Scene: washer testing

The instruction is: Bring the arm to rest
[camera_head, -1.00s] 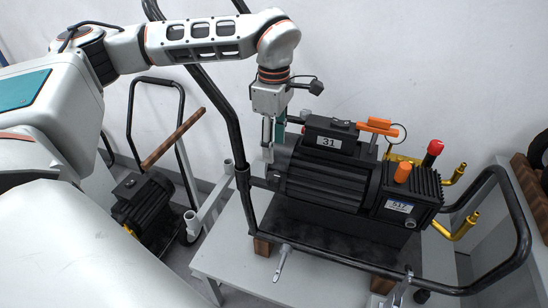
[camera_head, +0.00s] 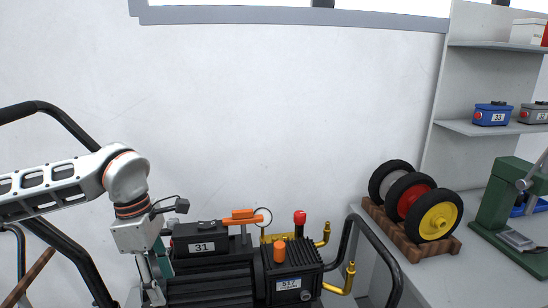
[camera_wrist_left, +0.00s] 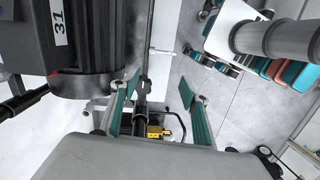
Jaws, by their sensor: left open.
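My left arm comes in from the left in the head view. Its gripper (camera_head: 152,282) points down beside the left end of a black motor unit (camera_head: 210,292) with labels 31 and 517. In the left wrist view, the gripper (camera_wrist_left: 158,108) has its two green-padded fingers wide apart with nothing held between them. The motor (camera_wrist_left: 85,35) fills the upper left there, close to the left finger. Part of the black trolley frame shows beyond the fingers. My right gripper does not show.
A black tube handle (camera_head: 388,262) curves right of the motor. Brass fittings, an orange handle (camera_head: 240,217) and a red knob stand up from it. A grey bench on the right holds wheels on a wooden rack (camera_head: 402,236) and a green press (camera_head: 500,205). Shelves stand behind.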

